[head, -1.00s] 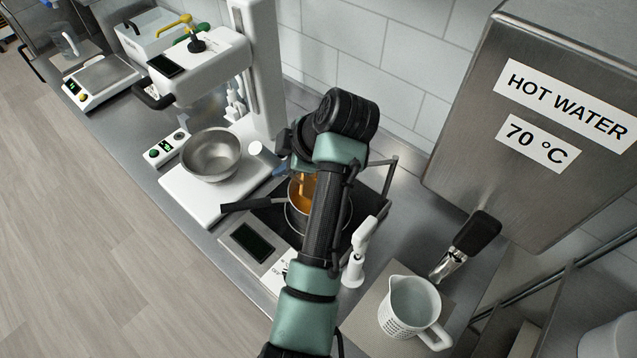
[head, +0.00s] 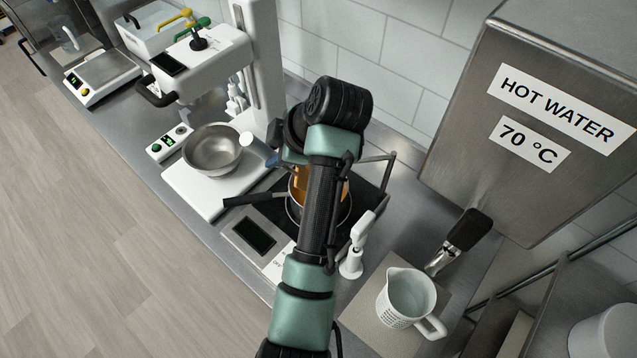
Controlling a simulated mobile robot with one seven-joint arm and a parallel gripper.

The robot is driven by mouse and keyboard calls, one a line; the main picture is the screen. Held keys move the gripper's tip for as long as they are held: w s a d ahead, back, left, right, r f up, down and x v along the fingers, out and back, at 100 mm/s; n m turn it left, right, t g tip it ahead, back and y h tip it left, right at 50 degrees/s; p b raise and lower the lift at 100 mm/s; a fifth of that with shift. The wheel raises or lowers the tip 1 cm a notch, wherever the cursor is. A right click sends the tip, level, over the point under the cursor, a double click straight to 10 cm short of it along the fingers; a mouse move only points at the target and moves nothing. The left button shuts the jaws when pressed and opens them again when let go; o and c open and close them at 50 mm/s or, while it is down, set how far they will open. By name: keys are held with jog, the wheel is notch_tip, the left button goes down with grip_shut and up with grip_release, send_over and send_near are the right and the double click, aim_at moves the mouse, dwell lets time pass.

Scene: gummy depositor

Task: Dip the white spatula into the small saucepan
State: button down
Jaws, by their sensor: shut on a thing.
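The small saucepan (head: 293,212) is dark-handled and stands on the black hot plate at the centre. Orange contents show inside it, and my arm covers its right part. My gripper (head: 286,157) is over the pan's far side, mostly hidden behind my wrist. A white piece with a blue-grey part, which looks like the white spatula (head: 246,139), sticks out to the left from my gripper, near the metal bowl. The gripper is shut on it. The rest of the spatula is hidden, so I cannot tell whether it touches the orange contents.
A white-and-grey depositor stand (head: 258,70) rises behind. A white stand-like item (head: 352,262) and a measuring jug (head: 405,298) are at right, below the hot water tank (head: 520,110). A bent metal frame borders the hot plate.

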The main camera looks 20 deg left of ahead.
jog(key=shift+r, duration=2.5)
